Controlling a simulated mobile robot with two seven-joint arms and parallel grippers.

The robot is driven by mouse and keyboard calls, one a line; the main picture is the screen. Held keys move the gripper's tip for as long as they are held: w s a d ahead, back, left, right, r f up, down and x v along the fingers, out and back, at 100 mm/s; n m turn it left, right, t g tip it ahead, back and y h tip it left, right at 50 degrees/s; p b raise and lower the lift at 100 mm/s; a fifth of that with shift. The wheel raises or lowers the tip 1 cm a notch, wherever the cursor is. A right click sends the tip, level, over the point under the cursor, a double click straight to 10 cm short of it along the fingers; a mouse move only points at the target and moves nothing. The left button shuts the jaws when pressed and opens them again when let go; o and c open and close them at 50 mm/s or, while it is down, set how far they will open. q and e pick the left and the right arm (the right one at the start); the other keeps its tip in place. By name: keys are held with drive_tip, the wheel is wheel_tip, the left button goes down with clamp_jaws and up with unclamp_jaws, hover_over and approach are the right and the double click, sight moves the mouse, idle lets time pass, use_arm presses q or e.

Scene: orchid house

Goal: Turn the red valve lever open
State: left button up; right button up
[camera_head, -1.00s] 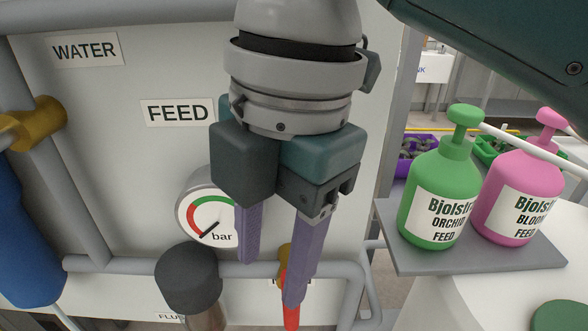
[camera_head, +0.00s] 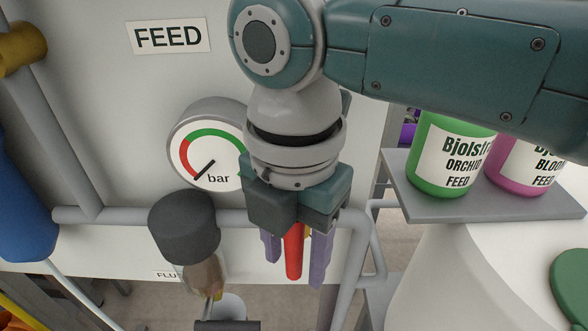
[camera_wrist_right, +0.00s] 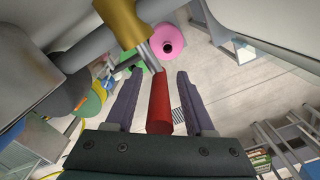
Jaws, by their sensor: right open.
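The red valve lever (camera_head: 293,252) shows below my right gripper (camera_head: 294,268) in the head view, where its upper end is hidden behind the gripper. In the right wrist view the lever (camera_wrist_right: 159,104) lies between the two purple fingers of my open right gripper (camera_wrist_right: 158,74), with a visible gap on both sides. A grey metal stem joins the lever to the brass valve body (camera_wrist_right: 123,20). My left gripper is not in view.
A pressure gauge (camera_head: 208,150) and a dark-capped filter (camera_head: 185,226) stand left of my right gripper. Grey pipe (camera_head: 105,214) runs along the panel. A grey shelf (camera_head: 430,209) at the right holds a green bottle (camera_head: 441,160) and a pink bottle (camera_head: 520,165).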

drive_tip(key=c, duration=0.6)
clamp_jaws()
drive_tip(key=shift+d, duration=0.1)
idle(0.8)
